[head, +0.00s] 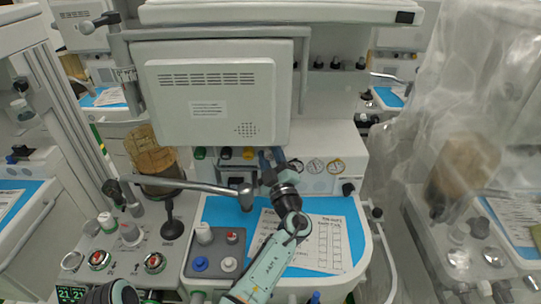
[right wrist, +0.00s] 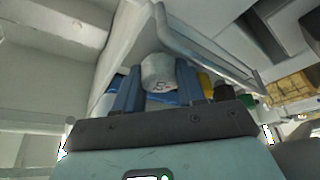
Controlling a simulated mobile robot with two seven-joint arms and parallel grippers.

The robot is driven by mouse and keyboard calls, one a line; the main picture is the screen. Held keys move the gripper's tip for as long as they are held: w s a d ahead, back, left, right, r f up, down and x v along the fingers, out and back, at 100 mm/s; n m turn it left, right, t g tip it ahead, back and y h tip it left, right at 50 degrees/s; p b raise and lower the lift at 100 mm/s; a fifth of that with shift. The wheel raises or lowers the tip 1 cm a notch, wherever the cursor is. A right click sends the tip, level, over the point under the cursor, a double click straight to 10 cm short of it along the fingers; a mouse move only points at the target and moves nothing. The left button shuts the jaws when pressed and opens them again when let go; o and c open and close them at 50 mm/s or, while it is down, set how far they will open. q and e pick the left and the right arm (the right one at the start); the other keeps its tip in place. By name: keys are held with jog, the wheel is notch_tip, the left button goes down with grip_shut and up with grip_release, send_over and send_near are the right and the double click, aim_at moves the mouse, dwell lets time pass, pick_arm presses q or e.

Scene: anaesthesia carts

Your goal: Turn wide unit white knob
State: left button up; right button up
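My right gripper (head: 271,156) is under the grey monitor at the front of the wide middle unit, its two blue fingers pointing at the knob row. In the right wrist view the fingers (right wrist: 160,84) stand apart with a white knob (right wrist: 157,72) between them. The knob fills most of the gap; I cannot tell whether either finger touches it. In the head view this knob is hidden by the gripper. A yellow knob (head: 248,153) is just left of the fingers in the head view. A part of my left arm shows at the bottom left; its gripper is out of view.
Black (head: 225,153) and green (head: 200,153) knobs continue the row to the left. A metal bar (head: 190,185) crosses close left of my gripper. The monitor (head: 212,100) hangs above. Three gauges (head: 315,166) are to the right. A blue mat (head: 212,212) with papers lies below.

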jog(key=shift+r+n, duration=0.1)
jog(key=shift+n, duration=0.3)
jog(key=shift+n+g+y, duration=0.4)
jog(key=shift+n+g, duration=0.2)
jog(key=shift+n, duration=0.6)
jog(key=n+g+p, duration=0.1)
jog(key=n, duration=0.2)
jog(key=n+g+p, duration=0.1)
jog(key=n+p, duration=0.1)
jog(key=n, duration=0.2)
jog(key=shift+g, duration=0.4)
jog(key=shift+n+p, duration=0.35)
jog(key=shift+n, duration=0.65)
jog(key=n+g+h+p, duration=0.1)
jog(key=n, duration=0.1)
jog(key=n+g+h+p, duration=0.1)
jog(key=n, duration=0.2)
jog(key=n+h+p, duration=0.1)
jog(key=n+h, duration=0.1)
jog(key=n, duration=0.1)
jog(key=shift+g+p, duration=0.3)
jog(key=shift+p, duration=0.05)
jog(key=shift+n+h+p, duration=0.4)
jog(key=shift+n+h, duration=0.4)
jog(key=shift+n, duration=0.2)
